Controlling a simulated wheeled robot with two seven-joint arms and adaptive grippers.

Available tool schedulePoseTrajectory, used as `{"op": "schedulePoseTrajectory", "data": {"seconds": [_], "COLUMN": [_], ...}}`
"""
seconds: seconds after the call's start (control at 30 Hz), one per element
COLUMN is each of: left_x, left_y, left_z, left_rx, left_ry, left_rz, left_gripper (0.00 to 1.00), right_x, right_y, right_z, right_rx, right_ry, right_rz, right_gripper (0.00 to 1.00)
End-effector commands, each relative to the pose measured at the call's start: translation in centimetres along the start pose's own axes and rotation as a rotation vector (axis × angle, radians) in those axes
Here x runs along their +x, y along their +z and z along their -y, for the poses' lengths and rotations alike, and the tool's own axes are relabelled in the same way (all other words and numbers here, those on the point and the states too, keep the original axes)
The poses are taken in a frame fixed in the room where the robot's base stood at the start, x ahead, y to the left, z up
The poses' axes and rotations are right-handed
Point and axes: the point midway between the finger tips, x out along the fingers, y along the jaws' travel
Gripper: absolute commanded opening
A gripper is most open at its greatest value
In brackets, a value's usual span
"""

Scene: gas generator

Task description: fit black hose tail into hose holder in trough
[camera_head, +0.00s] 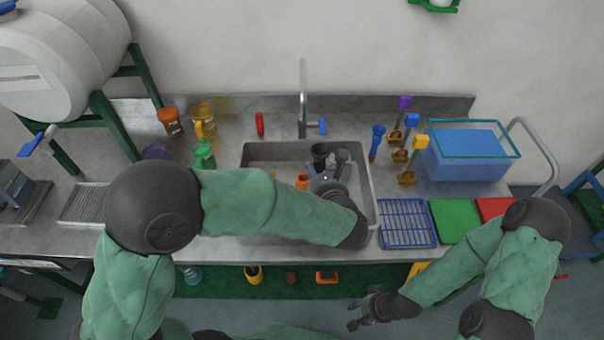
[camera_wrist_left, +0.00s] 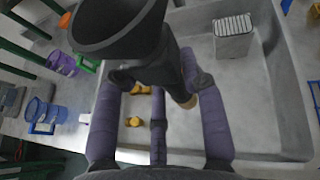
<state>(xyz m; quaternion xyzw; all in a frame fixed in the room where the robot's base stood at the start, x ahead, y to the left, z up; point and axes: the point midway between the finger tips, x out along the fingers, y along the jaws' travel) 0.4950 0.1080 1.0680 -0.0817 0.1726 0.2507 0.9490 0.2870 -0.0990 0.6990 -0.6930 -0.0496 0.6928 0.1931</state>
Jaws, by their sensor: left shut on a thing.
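The trough is a grey sink (camera_head: 262,152) set in the steel counter; its pale floor and walls fill much of the left wrist view (camera_wrist_left: 265,110). My left gripper (camera_head: 328,185) is over the sink. In the left wrist view its purple fingers (camera_wrist_left: 160,90) are shut on a black hose tail (camera_wrist_left: 125,30) with a wide, flared open end, tilted toward the upper left. The dark flared end (camera_head: 320,152) also shows in the head view. I cannot make out the hose holder for certain. My right gripper (camera_head: 366,309) is open and empty, in front of the counter.
A grey block with a slatted white top (camera_wrist_left: 233,28) stands in the sink. Small orange-yellow parts (camera_wrist_left: 135,121) lie beneath the fingers. The tap (camera_head: 303,105) rises behind the sink. Cups (camera_head: 204,154) stand left; a blue rack (camera_head: 406,222) lies right.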

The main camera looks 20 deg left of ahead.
Motion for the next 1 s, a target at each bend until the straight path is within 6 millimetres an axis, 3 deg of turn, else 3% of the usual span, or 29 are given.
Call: {"op": "schedulePoseTrajectory", "data": {"seconds": [0.03, 0.33, 0.5, 0.87, 1.0], "left_x": [1.4, 8.4, 11.5, 14.1, 15.2], "left_y": [-0.4, -0.7, -2.6, -3.9, -5.5], "left_z": [-0.3, -1.0, -1.2, -1.4, -1.6], "left_rx": [-0.002, 0.001, 0.002, 0.001, 0.004], "left_ry": [0.007, 0.005, 0.003, 0.000, 0.000], "left_rz": [-0.001, -0.001, -0.002, 0.000, -0.001], "left_gripper": [0.04, 0.04, 0.04, 0.04, 0.04], "right_x": [0.6, 2.3, 3.3, 4.0, 4.8], "right_y": [0.0, -0.1, -0.1, -0.1, -0.2], "right_z": [-0.2, -0.8, -1.2, -1.4, -1.7], "right_rx": [0.000, 0.000, 0.000, 0.000, 0.000], "right_ry": [0.000, 0.000, 0.000, 0.000, 0.000], "right_rz": [0.001, 0.001, 0.001, 0.001, 0.000], "right_gripper": [0.40, 0.40, 0.40, 0.40, 0.40]}}
